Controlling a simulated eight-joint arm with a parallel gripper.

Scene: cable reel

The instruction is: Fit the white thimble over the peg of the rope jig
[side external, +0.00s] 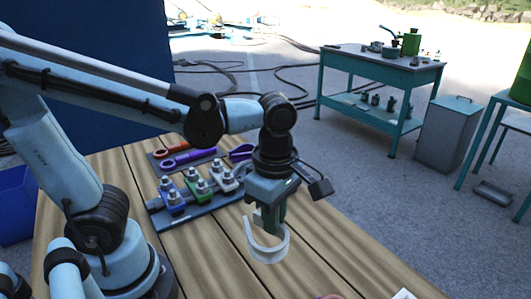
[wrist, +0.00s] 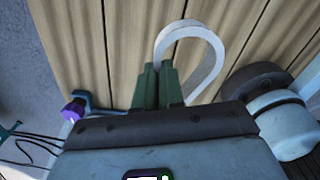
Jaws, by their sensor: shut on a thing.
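The white thimble (side external: 268,247) is a curved, open teardrop band. My gripper (side external: 268,218) is shut on one side of it and holds it above the wooden table, with its round end hanging low in the side view. In the wrist view, the green fingers (wrist: 158,88) pinch the thimble's band (wrist: 213,58), and its loop extends up and right. I cannot make out the rope jig's peg for certain. A purple-capped part on a blue-grey bracket (wrist: 75,108) shows at the left of the wrist view; I cannot tell whether it is the jig.
A rack of blue, green and white clamps (side external: 198,187) stands on the table (side external: 215,262) behind the gripper. Red and purple tools (side external: 185,157) lie behind it. A teal bench (side external: 378,75) stands apart on the floor.

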